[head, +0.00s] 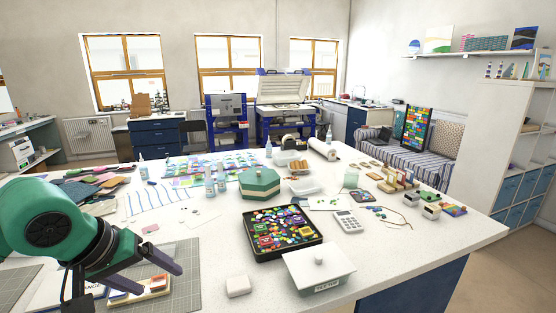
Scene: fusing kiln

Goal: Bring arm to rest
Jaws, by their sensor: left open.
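My left gripper (150,272) comes in at the lower left on its green arm. Its two dark fingers are apart, with nothing seen between them. It is over the near left part of the white table (375,262), above a grey cutting mat (185,288). A small wooden piece with coloured blocks (140,291) lies just below the fingers; I cannot tell whether they touch it. My right gripper is not in view.
A black tray of coloured glass pieces (252,249) and a white lidded box (318,271) stand right of the gripper. A green hexagonal box (260,184), bottles (221,181) and a calculator (348,222) are farther back. The open kiln (285,90) stands behind the table.

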